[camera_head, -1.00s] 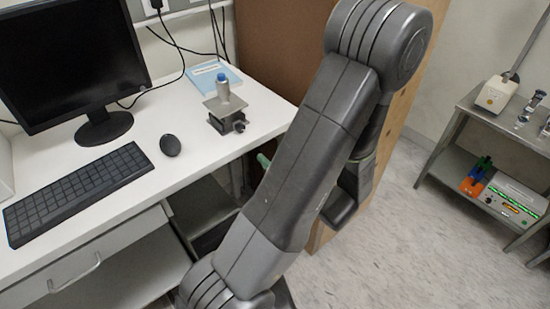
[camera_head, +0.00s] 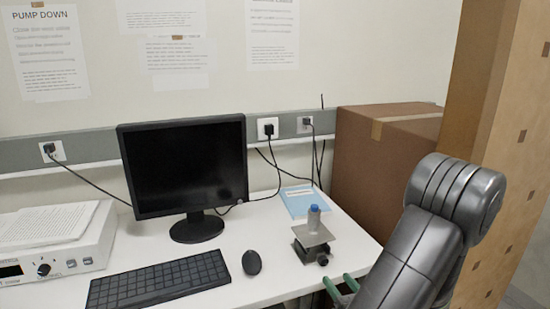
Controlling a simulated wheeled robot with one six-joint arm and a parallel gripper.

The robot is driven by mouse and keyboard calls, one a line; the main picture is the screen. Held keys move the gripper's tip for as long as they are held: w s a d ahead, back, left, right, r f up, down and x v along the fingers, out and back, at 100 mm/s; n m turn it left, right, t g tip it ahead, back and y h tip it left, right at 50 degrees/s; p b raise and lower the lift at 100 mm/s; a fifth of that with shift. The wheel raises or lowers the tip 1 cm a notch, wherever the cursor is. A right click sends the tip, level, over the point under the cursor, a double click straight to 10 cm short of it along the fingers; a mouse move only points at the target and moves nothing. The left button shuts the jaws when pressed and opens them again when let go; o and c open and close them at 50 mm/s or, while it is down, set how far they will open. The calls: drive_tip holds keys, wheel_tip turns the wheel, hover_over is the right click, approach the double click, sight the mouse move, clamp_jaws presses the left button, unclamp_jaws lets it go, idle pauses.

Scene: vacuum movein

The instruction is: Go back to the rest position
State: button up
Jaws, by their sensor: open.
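My arm (camera_head: 412,262), dark grey, rises from the bottom edge to a rounded joint at the right of the head view. My gripper (camera_head: 338,283) shows only as two green fingers, apart and with nothing between them, by the front right edge of the desk. The rest of my gripper is hidden behind the arm or out of frame. A small metal stand (camera_head: 315,241) on the desk, just beyond the fingers, bears a grey bottle with a blue cap (camera_head: 314,218). The fingers look apart from the stand.
The white desk (camera_head: 205,262) holds a monitor (camera_head: 185,165), keyboard (camera_head: 160,279), mouse (camera_head: 251,262), blue booklet (camera_head: 302,200) and a white instrument (camera_head: 55,245) with papers. A large brown box (camera_head: 375,165) and a wooden panel (camera_head: 490,160) stand behind my arm. Floor shows at far right.

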sight(325, 264)
drive_tip(key=shift+p+x, duration=0.6)
drive_tip(key=shift+x, duration=2.95)
drive_tip(key=shift+s+f, duration=0.1)
